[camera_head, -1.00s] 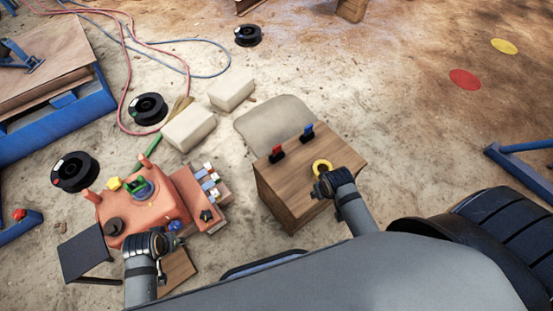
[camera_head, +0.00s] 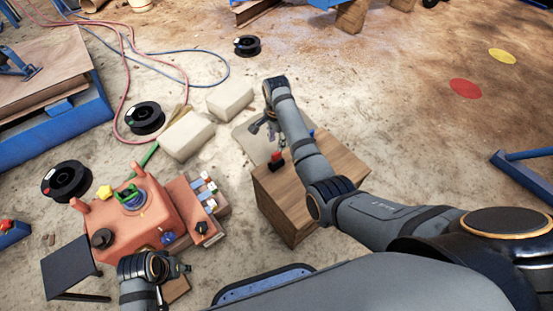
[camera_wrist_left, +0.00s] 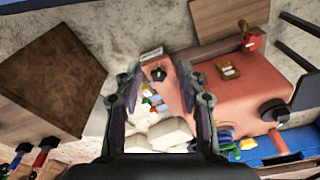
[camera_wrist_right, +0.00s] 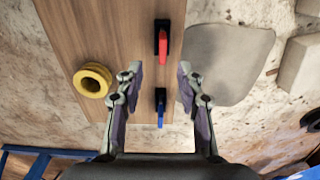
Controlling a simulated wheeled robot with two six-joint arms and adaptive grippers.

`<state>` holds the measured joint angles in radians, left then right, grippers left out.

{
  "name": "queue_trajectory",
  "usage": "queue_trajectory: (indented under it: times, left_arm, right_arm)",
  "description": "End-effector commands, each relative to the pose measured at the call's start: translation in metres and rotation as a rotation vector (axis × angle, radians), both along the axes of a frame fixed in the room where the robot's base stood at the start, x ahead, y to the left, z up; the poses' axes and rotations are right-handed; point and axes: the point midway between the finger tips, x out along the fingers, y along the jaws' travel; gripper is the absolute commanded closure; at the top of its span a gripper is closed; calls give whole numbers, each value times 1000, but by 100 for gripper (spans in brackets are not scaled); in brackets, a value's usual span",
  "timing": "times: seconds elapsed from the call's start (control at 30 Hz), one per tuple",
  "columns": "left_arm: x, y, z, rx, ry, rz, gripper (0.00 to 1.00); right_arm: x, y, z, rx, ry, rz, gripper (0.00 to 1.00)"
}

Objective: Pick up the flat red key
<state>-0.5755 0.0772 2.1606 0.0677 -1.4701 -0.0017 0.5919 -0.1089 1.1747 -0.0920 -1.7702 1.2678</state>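The flat red key (camera_head: 277,157) stands in a small black base on the wooden box; in the right wrist view its red handle (camera_wrist_right: 163,46) shows ahead of the fingertips. A blue key (camera_wrist_right: 160,108) in a similar base lies nearer, below the open jaws in that view. My right gripper (camera_wrist_right: 160,72) is open and empty over the box; in the head view it (camera_head: 264,124) hangs beyond the red key. My left gripper (camera_wrist_left: 160,68) is open and empty near the orange crusher model (camera_head: 150,215). The red handle also shows in the left wrist view (camera_wrist_left: 41,157).
The wooden box (camera_head: 285,205) carries a yellow ring (camera_wrist_right: 92,80), hidden behind my arm in the head view. A beige seat (camera_wrist_right: 228,62) adjoins the box. Pale blocks (camera_head: 187,135) and black spools (camera_head: 66,181) lie on the sandy floor. A dark stool (camera_head: 70,265) stands at lower left.

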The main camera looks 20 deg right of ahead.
Motion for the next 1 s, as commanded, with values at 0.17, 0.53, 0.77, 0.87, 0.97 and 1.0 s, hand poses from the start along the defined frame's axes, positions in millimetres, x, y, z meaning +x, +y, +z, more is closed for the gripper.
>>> queue_trajectory:
  times: [0.17, 0.53, 0.77, 0.87, 0.97, 1.0]
  left_arm:
    - [-1, -2, 2, -5, -7, -3, 60]
    - [1, -11, -2, -37, -76, -11, 60]
    - [7, -20, -33, -78, -182, -8, 60]
    - [9, -23, -37, -89, -217, -6, 60]
    - [11, -24, -37, -94, -233, -6, 60]
    - [11, -24, -36, -94, -234, -6, 60]
  right_arm:
    - [-1, 0, -11, -1, 2, 0, 62]
    - [0, -1, -55, 0, -1, 2, 62]
    - [5, -1, -94, 0, -1, 2, 62]
    - [4, -1, -104, 0, -1, 2, 62]
    - [5, -1, -106, 0, -3, 2, 62]
    - [5, -1, -106, 0, -3, 2, 62]
